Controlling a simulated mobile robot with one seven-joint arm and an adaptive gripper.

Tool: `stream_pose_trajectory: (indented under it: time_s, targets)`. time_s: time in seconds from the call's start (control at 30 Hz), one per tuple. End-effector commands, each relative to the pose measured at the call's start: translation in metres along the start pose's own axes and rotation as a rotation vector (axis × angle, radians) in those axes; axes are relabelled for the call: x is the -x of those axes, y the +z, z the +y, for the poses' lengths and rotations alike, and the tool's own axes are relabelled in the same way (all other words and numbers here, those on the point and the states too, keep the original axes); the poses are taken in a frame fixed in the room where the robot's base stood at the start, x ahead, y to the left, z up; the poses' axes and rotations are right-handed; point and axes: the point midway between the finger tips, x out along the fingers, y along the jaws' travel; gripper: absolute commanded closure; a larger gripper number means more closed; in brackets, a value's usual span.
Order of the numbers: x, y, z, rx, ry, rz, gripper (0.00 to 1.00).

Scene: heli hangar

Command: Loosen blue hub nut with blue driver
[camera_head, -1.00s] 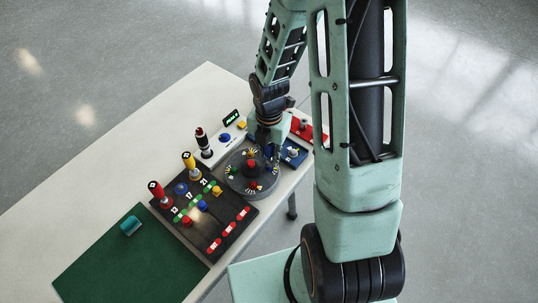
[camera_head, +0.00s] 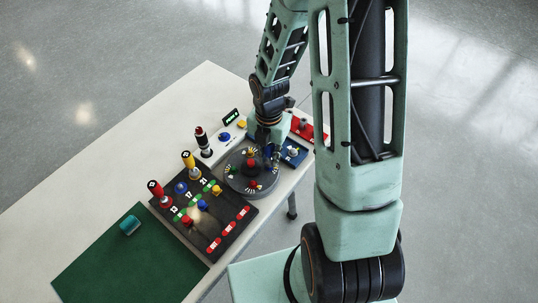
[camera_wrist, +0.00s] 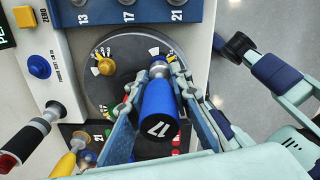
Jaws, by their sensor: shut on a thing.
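My gripper (camera_wrist: 157,82) is shut on the blue driver (camera_wrist: 160,108), whose end is marked 17. In the wrist view the driver's metal tip points down at the far part of the round dark hub (camera_wrist: 95,92), over a dial with white marks. A yellow nut (camera_wrist: 106,66) shows to the left on the hub.
A red driver (camera_head: 160,194) and a yellow driver (camera_head: 190,164) stand in the dark panel (camera_head: 222,246). A green mat (camera_head: 110,270) with a teal block (camera_head: 130,225) lies at left.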

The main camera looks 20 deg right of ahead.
Motion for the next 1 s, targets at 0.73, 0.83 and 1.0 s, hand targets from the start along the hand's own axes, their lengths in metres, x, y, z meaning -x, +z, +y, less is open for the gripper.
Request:
stream_pose_trajectory:
  time_s: [0.73, 0.83, 1.0]
  targets:
    - [-0.012, 0.000, 0.000, 0.001, 0.000, 0.000, 1.00]
    - [-0.013, 0.000, 0.000, 0.001, 0.000, 0.000, 1.00]
    - [-0.016, 0.000, 0.000, 0.001, 0.000, 0.000, 1.00]
